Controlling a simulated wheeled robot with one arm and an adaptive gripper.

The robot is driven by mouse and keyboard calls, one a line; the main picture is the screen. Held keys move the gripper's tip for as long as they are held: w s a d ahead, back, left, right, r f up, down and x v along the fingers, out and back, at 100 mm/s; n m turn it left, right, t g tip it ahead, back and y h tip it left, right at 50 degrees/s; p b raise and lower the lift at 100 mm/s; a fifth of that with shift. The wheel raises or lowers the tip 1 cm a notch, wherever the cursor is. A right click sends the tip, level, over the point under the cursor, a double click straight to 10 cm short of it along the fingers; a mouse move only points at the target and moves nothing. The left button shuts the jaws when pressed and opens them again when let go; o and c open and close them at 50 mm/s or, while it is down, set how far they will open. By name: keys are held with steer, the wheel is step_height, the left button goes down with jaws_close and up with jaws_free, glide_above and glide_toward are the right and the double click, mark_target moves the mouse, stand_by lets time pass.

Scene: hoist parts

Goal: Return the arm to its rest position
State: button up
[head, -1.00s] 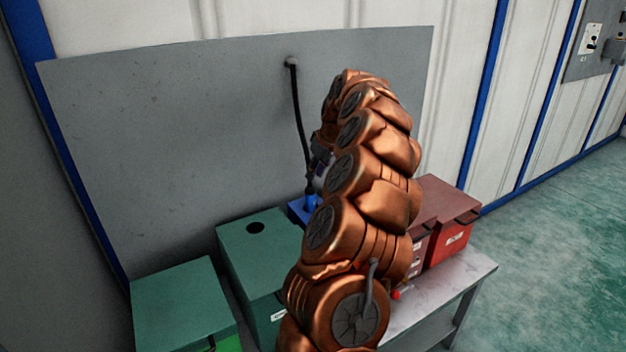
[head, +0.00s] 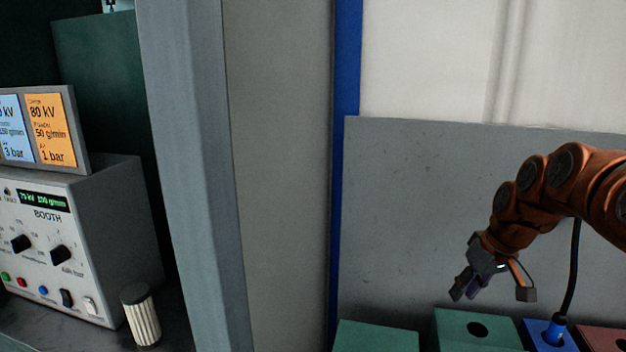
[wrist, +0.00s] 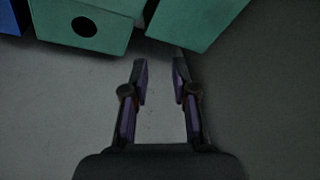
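My gripper (head: 494,288) hangs at the end of my copper arm, at the right of the head view. It is in the air in front of the grey panel (head: 410,210), above the green boxes. In the wrist view its two fingers (wrist: 160,75) are apart with nothing between them, and a plain grey surface lies beyond. My arm is bent, reaching in from the right edge with the gripper pointing down.
Below the gripper are a green box with a round hole (head: 455,328), another green box (head: 375,338), a blue box (head: 533,328) with a black cable, and a red box (head: 603,338). At left stand a grey post (head: 190,150), a control unit (head: 95,230) and a ribbed cylinder (head: 143,318).

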steer(key=s+a+g+p, duration=0.2)
steer(key=s+a, duration=1.1)
steer(key=s+a+f+m+g+h+p, duration=0.1)
steer(key=s+f, duration=0.1)
steer(key=s, duration=0.6)
steer(key=s+a+f+g+h+p, duration=0.1)
steer(key=s+a+f, duration=0.1)
steer(key=s, duration=0.7)
steer(key=shift+m+g, duration=0.3)
steer(key=shift+m, duration=0.1)
steer(key=shift+s+a, duration=0.1)
